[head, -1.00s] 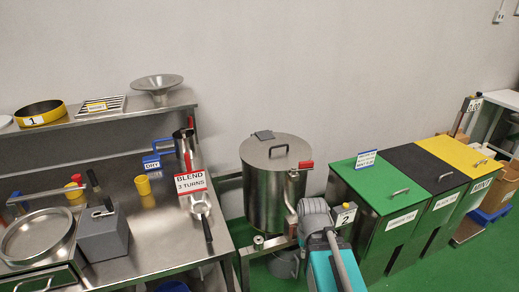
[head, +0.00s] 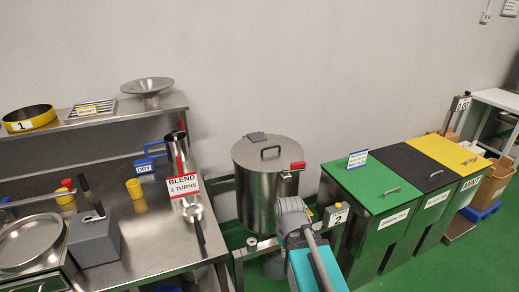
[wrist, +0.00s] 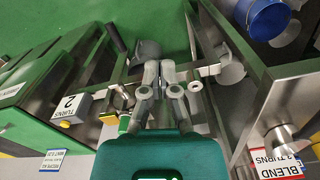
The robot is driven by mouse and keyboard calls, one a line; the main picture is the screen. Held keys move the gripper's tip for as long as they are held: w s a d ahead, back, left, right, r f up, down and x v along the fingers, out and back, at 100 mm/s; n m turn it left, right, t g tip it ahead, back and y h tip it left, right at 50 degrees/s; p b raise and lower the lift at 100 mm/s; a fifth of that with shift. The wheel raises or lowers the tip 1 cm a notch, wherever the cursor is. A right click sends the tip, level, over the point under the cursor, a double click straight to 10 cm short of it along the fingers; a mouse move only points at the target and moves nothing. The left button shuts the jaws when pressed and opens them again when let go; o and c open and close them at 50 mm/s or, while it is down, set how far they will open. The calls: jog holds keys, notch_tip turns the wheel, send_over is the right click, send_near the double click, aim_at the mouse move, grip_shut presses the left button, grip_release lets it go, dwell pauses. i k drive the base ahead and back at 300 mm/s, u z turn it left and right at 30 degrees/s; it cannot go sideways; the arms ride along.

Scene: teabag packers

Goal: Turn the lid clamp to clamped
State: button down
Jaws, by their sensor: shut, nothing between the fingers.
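The lid clamp (head: 298,165) has a red handle at the right rim of the steel drum (head: 262,200). In the head view my arm is in front of the drum's lower right side, and my gripper's fingers cannot be made out. In the wrist view my gripper (wrist: 159,66) is shut and empty, with its fingers close together. The clamp cannot be made out in the wrist view, so I cannot tell the gap between it and the fingers.
Green, black and yellow bins (head: 365,180) stand to the right. A box marked 2 (head: 336,215) is beside my arm. A blue bucket (wrist: 266,18) shows in the wrist view.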

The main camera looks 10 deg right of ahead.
aim_at(301, 165)
jog(key=u, duration=0.05)
jog(key=i, duration=0.95)
jog(key=z, duration=0.05)
